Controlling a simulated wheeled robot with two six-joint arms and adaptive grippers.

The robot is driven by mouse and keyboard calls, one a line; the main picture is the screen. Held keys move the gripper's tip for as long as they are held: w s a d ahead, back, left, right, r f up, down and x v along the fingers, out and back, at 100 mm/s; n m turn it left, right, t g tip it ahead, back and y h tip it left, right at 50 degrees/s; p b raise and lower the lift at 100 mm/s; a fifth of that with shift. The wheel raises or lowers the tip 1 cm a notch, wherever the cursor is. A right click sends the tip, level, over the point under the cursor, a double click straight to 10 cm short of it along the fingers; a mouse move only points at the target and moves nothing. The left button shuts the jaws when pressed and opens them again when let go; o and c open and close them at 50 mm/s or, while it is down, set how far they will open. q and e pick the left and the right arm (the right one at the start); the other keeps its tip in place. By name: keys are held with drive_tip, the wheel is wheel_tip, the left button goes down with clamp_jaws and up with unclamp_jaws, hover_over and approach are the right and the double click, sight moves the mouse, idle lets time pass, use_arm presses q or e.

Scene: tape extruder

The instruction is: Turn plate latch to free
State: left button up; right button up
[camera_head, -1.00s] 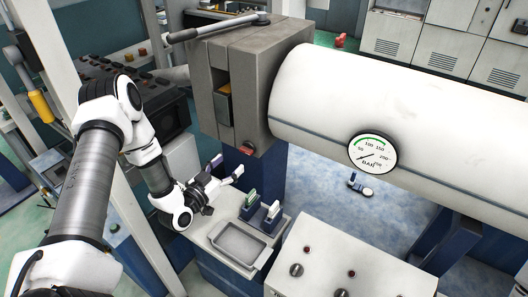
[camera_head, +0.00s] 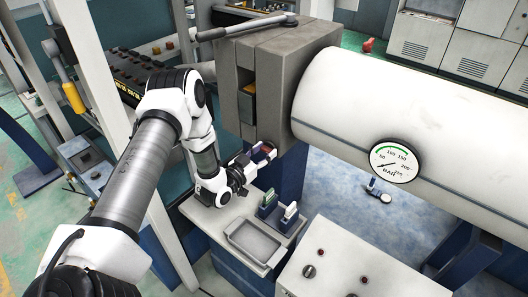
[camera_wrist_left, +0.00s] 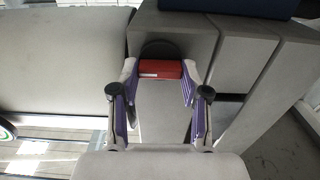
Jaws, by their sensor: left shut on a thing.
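The plate latch is a red block-shaped handle (camera_wrist_left: 160,69) on a dark round base, on the face of the grey press block (camera_head: 275,60). In the left wrist view my left gripper (camera_wrist_left: 160,75) has its purple-padded fingers on either side of the red handle, shut on it. In the head view the left gripper (camera_head: 262,155) is at the lower front of the block, and its fingers partly hide the latch. My right gripper is in neither view.
A white cylinder with a pressure gauge (camera_head: 394,160) extends right from the block. Below are a shallow tray (camera_head: 254,243), small upright green and white-topped items (camera_head: 289,213), and a control panel with knobs (camera_head: 345,265). A long lever (camera_head: 245,27) lies on top of the block.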

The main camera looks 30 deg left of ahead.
use_arm(q)
drive_tip(key=n+b, duration=0.3)
drive_tip(key=shift+w+a+f, duration=0.1)
drive_tip(key=shift+f, duration=0.05)
drive_tip(key=n+b, duration=0.8)
drive_tip(key=n, duration=0.1)
drive_tip(key=shift+a+b, duration=0.15)
drive_tip(key=shift+b, duration=0.2)
drive_tip(key=n+b, duration=0.3)
drive_tip(key=n, duration=0.1)
drive_tip(key=shift+f, duration=0.1)
drive_tip(key=shift+n+b, duration=0.8)
drive_tip(key=shift+b, duration=0.05)
drive_tip(key=o, duration=1.1)
drive_tip(key=shift+o, duration=0.2)
